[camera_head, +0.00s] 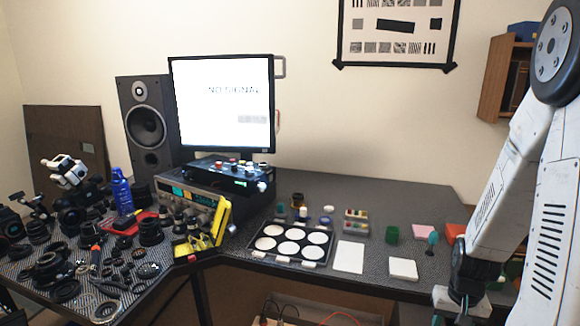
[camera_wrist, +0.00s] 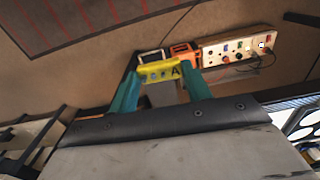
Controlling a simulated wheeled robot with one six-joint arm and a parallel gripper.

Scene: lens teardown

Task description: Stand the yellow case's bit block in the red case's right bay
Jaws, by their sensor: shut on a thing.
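The yellow case (camera_head: 222,221) stands open on the bench left of centre, its lid upright and dark slots with small items in its base. A low red thing (camera_head: 143,217), perhaps the red case, lies behind it to the left among dark parts; its bays cannot be made out. In the wrist view my gripper (camera_wrist: 160,82) has two teal fingers shut on a yellow block with dark marks (camera_wrist: 160,70), likely the bit block. In the head view my arm hangs at the right, by the bench's front edge, far from both cases; the fingertips are not clear there.
Lens parts crowd the bench's left side. A monitor (camera_head: 222,103) stands behind. The wrist view shows a socket strip (camera_wrist: 238,45) beyond the fingers.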

